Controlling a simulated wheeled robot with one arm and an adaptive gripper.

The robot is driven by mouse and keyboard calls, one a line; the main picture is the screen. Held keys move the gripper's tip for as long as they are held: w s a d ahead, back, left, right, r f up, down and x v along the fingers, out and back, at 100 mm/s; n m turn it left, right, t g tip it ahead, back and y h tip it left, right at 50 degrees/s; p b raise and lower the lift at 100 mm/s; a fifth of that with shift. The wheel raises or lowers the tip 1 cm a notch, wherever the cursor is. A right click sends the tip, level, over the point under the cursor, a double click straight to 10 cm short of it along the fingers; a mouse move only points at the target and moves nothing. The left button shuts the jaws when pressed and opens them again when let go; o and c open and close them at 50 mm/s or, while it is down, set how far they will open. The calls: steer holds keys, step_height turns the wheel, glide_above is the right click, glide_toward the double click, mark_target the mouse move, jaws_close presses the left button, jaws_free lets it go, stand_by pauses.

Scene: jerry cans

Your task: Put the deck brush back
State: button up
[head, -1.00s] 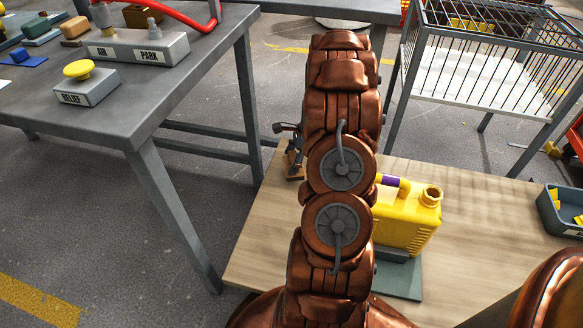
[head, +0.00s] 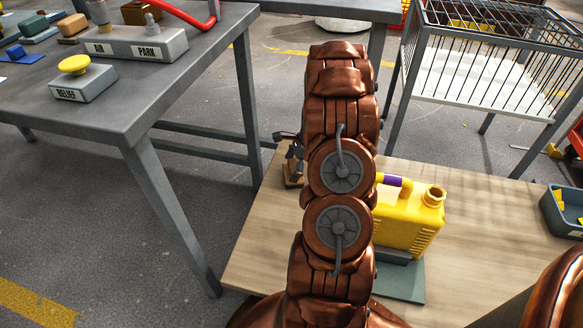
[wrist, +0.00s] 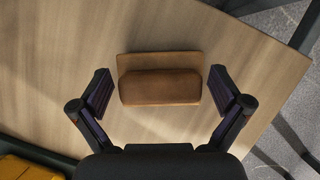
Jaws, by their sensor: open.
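A brown block-shaped thing (wrist: 160,88) on a flat, wider brown base lies on the wooden table in the wrist view; it looks like the deck brush, though no bristles show. My gripper (wrist: 160,82) is open, with one finger to each side of the block and a gap on both sides. In the head view the brown block (head: 292,172) shows only in part beside my arm, and one dark finger of my gripper shows just above it. The rest is hidden by my arm.
A yellow jerry can (head: 408,222) stands on a grey-green base on the wooden table (head: 480,215), right of my arm. A grey bench (head: 120,95) with a relief button box (head: 83,84) is at left. A wire cage stand (head: 490,60) is at back right.

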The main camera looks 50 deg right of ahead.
steer(key=p+v, duration=0.5)
steer(key=v, duration=0.7)
steer(key=s+a+r+n+g, duration=0.1)
steer(key=a+r+n, duration=0.3)
steer(key=a, duration=0.5)
steer(key=a+r+n+g, duration=0.2)
steer(key=a+r+n, duration=0.15)
steer(key=a, duration=0.45)
steer(key=s+a+r+n+g, duration=0.1)
steer(key=a+r+n, duration=0.3)
steer(key=a, duration=0.5)
steer(key=s+a+r+n+g+h, duration=0.1)
steer(key=s+a+n, duration=0.6)
steer(key=s, duration=0.3)
steer(key=s+a+r+n+g+h, duration=0.1)
steer(key=s+a+r+n+h, duration=0.1)
steer(key=s+a+n, duration=0.5)
steer(key=s, duration=0.4)
steer(key=shift+s+r+n+g, duration=0.2)
steer(key=shift+r+n+g, duration=0.15)
steer(key=shift+g, duration=0.05)
steer(key=shift+a+h, duration=0.15)
steer(key=shift+h, duration=0.15)
